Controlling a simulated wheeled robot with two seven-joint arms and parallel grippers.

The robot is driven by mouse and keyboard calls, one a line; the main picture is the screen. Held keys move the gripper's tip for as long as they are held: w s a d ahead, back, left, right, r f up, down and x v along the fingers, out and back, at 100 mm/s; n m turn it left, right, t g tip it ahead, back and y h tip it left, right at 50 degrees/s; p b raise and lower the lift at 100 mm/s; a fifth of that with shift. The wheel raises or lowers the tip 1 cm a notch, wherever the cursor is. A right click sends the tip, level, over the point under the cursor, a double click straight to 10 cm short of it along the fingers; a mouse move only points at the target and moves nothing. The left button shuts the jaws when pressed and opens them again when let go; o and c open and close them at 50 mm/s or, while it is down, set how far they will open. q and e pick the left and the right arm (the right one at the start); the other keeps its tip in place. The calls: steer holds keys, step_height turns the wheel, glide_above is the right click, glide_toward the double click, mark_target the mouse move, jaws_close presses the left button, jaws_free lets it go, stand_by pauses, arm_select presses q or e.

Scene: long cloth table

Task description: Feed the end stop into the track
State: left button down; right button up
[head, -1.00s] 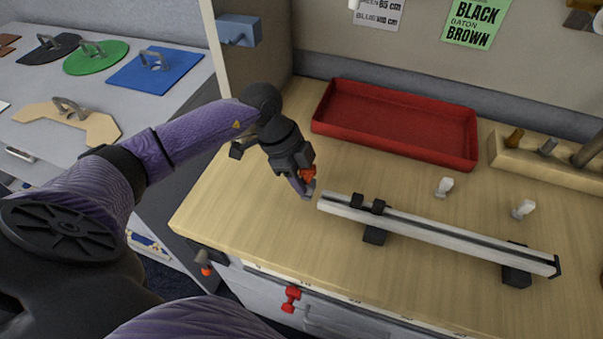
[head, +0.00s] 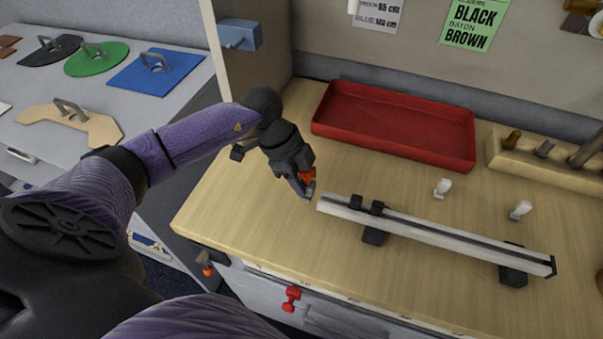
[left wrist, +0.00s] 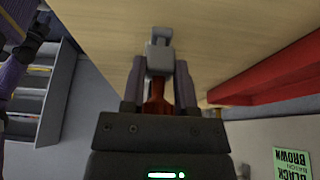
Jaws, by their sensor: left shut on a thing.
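The track (head: 440,236) is a long pale rail with a dark slot, lying on dark supports on the wooden table. My left gripper (head: 306,190) is just off the track's left end, pointing down. It is shut on the end stop, a small grey piece (left wrist: 160,52) seen between the fingers in the left wrist view. A red part shows behind it between the fingers. A small gap appears between the held piece and the track end. My right gripper is not in view.
A red tray (head: 395,152) lies behind the track. Two small white pieces (head: 442,188) (head: 520,210) stand between the track and a wooden block (head: 548,165) holding tools. The table's left front area is clear.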

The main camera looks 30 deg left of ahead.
arm_select(q)
steer(key=shift+w+d+p, duration=0.2)
steer(key=shift+d+p, duration=0.05)
steer(key=shift+d, duration=0.6)
steer(key=shift+w+d+p, duration=0.25)
steer(key=shift+d+p, duration=0.05)
steer(key=shift+d, duration=0.6)
steer(key=shift+w+d+p, duration=0.2)
steer(key=shift+d+p, duration=0.05)
steer(key=shift+d, duration=0.6)
steer(key=shift+c, duration=1.5)
jaws_free()
steer(key=p+v, duration=0.2)
steer(key=v, duration=0.8)
steer(key=shift+a, duration=0.1)
